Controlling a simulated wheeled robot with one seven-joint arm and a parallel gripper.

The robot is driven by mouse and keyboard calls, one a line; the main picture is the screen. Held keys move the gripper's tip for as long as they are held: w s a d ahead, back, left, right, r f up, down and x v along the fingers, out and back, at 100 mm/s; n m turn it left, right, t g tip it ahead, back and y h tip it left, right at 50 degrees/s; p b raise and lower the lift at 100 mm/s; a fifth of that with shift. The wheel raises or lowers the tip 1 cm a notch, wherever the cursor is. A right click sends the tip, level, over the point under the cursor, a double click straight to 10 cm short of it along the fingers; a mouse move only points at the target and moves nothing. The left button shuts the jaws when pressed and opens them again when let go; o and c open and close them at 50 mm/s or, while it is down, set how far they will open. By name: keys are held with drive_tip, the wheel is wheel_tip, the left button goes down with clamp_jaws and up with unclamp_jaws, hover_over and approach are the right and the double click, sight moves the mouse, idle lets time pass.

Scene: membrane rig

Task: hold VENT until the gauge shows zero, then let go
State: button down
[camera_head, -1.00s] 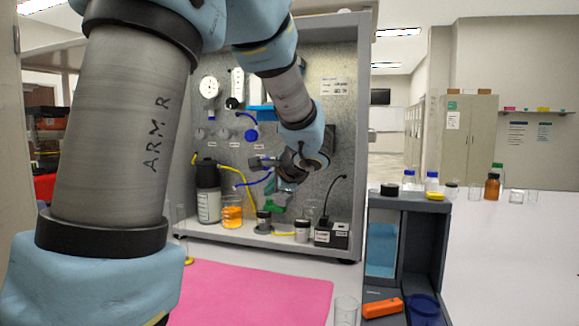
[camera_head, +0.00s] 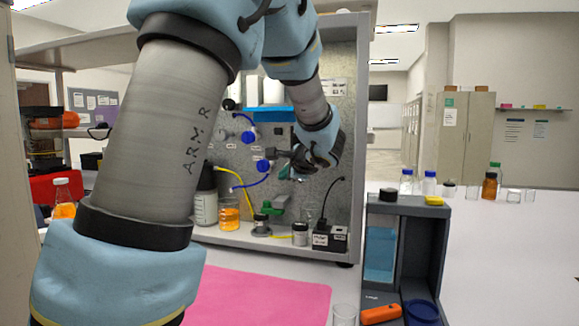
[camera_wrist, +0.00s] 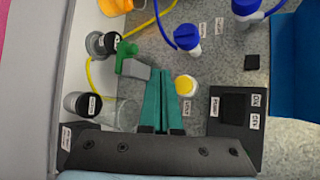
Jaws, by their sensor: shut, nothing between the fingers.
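The VENT button (camera_wrist: 185,85) is a yellow knob with a white collar on the metal panel, its label just below it in the wrist view. My gripper (camera_wrist: 162,75) is shut and empty. Its green fingers show just left of the button in that view; I cannot tell whether they touch it. In the head view my gripper (camera_head: 284,173) is in front of the panel, and the button cannot be made out. The gauge is not visible now; my arm covers that part of the panel, so its reading cannot be told.
A green-handled valve (camera_wrist: 127,57) stands left of my fingers. A black PUMP switch box (camera_wrist: 234,108) is to their right. Blue knobs (camera_wrist: 187,37) with tubing sit above. Bottles, a beaker of orange liquid (camera_head: 229,218) and a black box (camera_head: 330,238) stand on the rig's shelf.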

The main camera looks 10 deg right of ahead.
drive_tip(key=shift+w+d+p, duration=0.15)
drive_tip(key=shift+w+d, duration=0.2)
drive_tip(key=shift+w, duration=0.4)
drive_tip(key=shift+w+d+p, duration=0.2)
drive_tip(key=shift+w+d, duration=0.15)
drive_tip(key=shift+w, duration=0.4)
drive_tip(key=shift+w+d+p, duration=0.15)
drive_tip(key=shift+w+d, duration=0.2)
drive_tip(key=shift+w, duration=0.4)
drive_tip(key=shift+w+d, duration=0.1)
drive_tip(key=shift+w, duration=0.05)
drive_tip(key=shift+w+d, duration=0.1)
drive_tip(key=shift+w, duration=0.15)
drive_tip(key=shift+w+d, duration=0.25)
drive_tip(key=shift+w, duration=0.2)
idle(4.9)
